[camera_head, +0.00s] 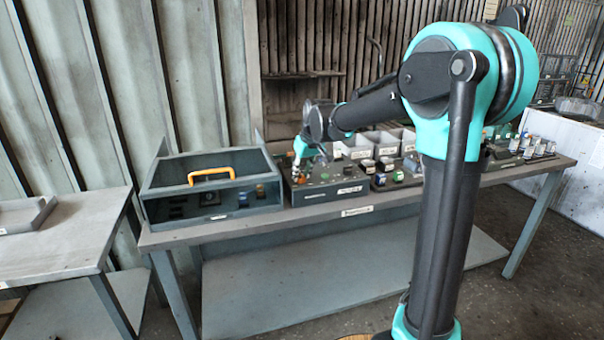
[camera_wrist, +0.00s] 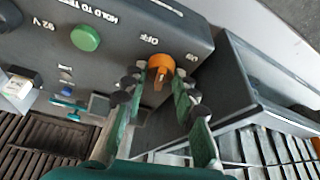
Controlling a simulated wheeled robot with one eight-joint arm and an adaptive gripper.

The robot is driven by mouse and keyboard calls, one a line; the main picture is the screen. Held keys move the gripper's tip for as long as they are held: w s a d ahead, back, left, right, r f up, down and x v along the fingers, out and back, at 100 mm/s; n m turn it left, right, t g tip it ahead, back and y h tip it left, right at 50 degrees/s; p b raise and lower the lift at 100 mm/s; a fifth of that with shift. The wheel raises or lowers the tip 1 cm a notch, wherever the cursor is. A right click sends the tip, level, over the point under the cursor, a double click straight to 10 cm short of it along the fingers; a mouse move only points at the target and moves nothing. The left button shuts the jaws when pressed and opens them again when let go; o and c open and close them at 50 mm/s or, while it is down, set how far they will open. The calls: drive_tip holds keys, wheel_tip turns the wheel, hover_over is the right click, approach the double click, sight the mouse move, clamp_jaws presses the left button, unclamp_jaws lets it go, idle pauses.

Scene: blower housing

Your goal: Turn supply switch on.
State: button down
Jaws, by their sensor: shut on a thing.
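The supply switch is an orange knob (camera_wrist: 160,68) on a dark panel box (camera_wrist: 120,42), with the word OFF above it and a second short label, seemingly ON, to its upper right. My gripper (camera_wrist: 157,86) has one finger on each side of the knob and is shut on it. I cannot tell exactly which way the knob points. In the head view my gripper (camera_head: 301,158) reaches down to the left part of the panel box (camera_head: 340,200), and the knob is small and partly hidden there.
A green button (camera_wrist: 85,38) marked HOLD TO TEST sits left of the knob. A grey open-topped case with a yellow handle (camera_head: 211,173) stands left of the panel on the workbench (camera_head: 225,229). Bins and small parts stand to the right.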

drive_tip(key=m+h, duration=0.1)
drive_tip(key=m, duration=0.1)
drive_tip(key=m+h, duration=0.1)
drive_tip(key=m, duration=0.2)
drive_tip(key=shift+a+m+t, duration=0.2)
drive_tip(key=shift+m+t, duration=0.1)
drive_tip(key=m+h, duration=0.2)
drive_tip(key=m, duration=0.3)
drive_tip(key=shift+a+m, duration=0.1)
drive_tip(key=shift+m, duration=0.3)
drive_tip(key=shift+h, duration=0.3)
drive_tip(key=c, duration=1.2)
unclamp_jaws()
drive_tip(key=v, duration=1.2)
drive_tip(key=shift+w, duration=0.3)
drive_tip(key=shift+r, duration=0.15)
